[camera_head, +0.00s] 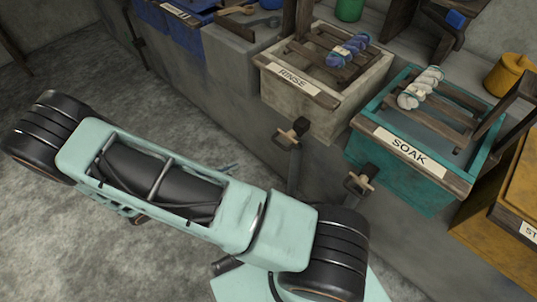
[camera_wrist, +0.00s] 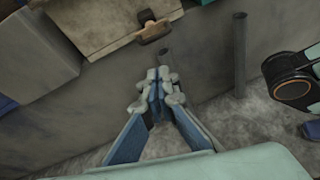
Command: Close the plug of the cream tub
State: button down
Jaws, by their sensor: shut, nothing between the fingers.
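The cream tub (camera_head: 318,108), labelled RINSE, sits on the stone ledge at the upper middle of the head view. Its plug (camera_head: 291,134), with a wooden handle on a dark fitting, is low on its front wall above a dark pipe. In the wrist view the plug (camera_wrist: 155,29) is at the top, under the tub's edge (camera_wrist: 105,40). My gripper (camera_wrist: 160,84) is shut and empty, with its fingertips below the plug in the picture and apart from it. In the head view my arm hides most of the gripper.
A teal tub (camera_head: 415,183) labelled SOAK, with its own plug (camera_head: 360,181), stands to the right. A yellow tub (camera_head: 505,238) is beyond it, and a blue tub (camera_head: 187,35) is at the left. A dark upright pipe (camera_wrist: 240,55) is right of my gripper.

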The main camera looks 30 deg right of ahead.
jog(key=s+d+f+n+t+h, duration=0.1)
jog(key=d+n+t, duration=0.1)
jog(key=d+n, duration=0.1)
jog(key=b, duration=0.2)
send_near(286, 138)
jog(key=d+f, duration=0.1)
jog(key=shift+x, duration=0.8)
jog(key=shift+w+a+f, duration=0.1)
jog(key=shift+r+x, duration=0.2)
jog(key=shift+x, duration=0.7)
jog(key=shift+r+x, duration=0.2)
jog(key=shift+x, duration=0.7)
jog(key=shift+r, duration=0.1)
